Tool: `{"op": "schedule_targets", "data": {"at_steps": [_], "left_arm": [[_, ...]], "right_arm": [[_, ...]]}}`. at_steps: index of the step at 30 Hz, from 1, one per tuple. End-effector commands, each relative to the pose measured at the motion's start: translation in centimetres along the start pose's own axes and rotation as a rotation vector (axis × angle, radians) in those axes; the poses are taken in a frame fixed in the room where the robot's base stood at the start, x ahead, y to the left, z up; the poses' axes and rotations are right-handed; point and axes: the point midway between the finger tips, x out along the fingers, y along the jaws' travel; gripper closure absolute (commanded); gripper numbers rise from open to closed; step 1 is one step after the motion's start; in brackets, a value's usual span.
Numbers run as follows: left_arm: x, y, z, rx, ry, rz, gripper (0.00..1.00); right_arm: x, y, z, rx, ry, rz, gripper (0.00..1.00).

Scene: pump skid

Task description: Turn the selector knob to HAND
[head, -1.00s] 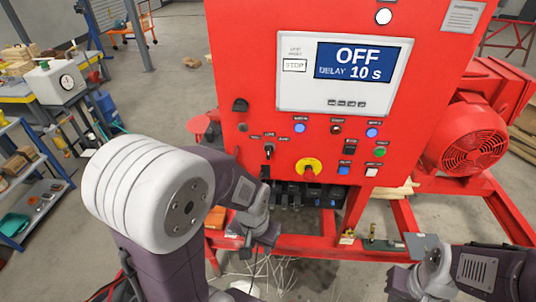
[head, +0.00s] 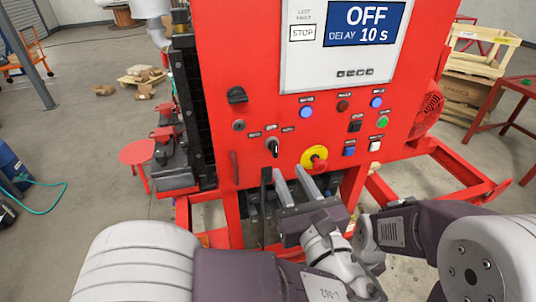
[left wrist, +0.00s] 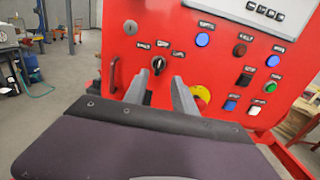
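The selector knob (head: 272,146) is a small black knob on a pale round plate, low on the red panel. Small labels surround it, too small to read; its handle stands roughly upright. It also shows in the left wrist view (left wrist: 158,65), beyond and between my fingertips. My left gripper (head: 291,176) is open and empty. Its two grey fingers point at the panel, below and slightly right of the knob in the head view, apart from it. The left wrist view shows its fingers (left wrist: 157,84) spread. My right arm comes in from the right; its fingers are not visible.
A yellow-ringed red emergency button (head: 316,160) sits close right of the knob. A black rotary handle (head: 237,95) and a key switch (head: 238,125) are up left. Several buttons sit to the right. The display (head: 362,24) reads OFF, DELAY 10 s. A red stool (head: 137,153) stands left.

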Motion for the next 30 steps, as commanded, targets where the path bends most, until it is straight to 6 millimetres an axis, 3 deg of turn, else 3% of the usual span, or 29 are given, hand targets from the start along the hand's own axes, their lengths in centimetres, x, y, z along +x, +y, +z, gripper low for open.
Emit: {"op": "schedule_targets", "data": {"at_steps": [6,12,22,23,26,30], "left_arm": [[4.5,0.3,0.1,0.002,0.003,0.009,0.68],[7.7,0.2,-0.1,0.0,0.004,0.006,0.68],[8.5,0.1,-0.2,-0.001,0.005,0.002,0.68],[8.5,0.1,-0.2,-0.001,0.005,0.002,0.7],[8.5,0.1,-0.2,-0.001,0.005,0.003,0.98],[8.5,0.1,-0.2,-0.001,0.005,0.003,1.0]], "right_arm": [[-0.6,0.0,-0.1,0.0,0.0,0.0,1.0],[-1.0,0.0,-0.1,0.0,0.0,0.0,1.0],[-1.0,0.0,-0.1,0.0,0.0,0.0,1.0],[-1.0,0.0,-0.1,0.0,0.0,0.0,1.0],[-1.0,0.0,-0.1,0.0,0.0,0.0,1.0],[-1.0,0.0,-0.1,0.0,0.0,0.0,1.0]]}}
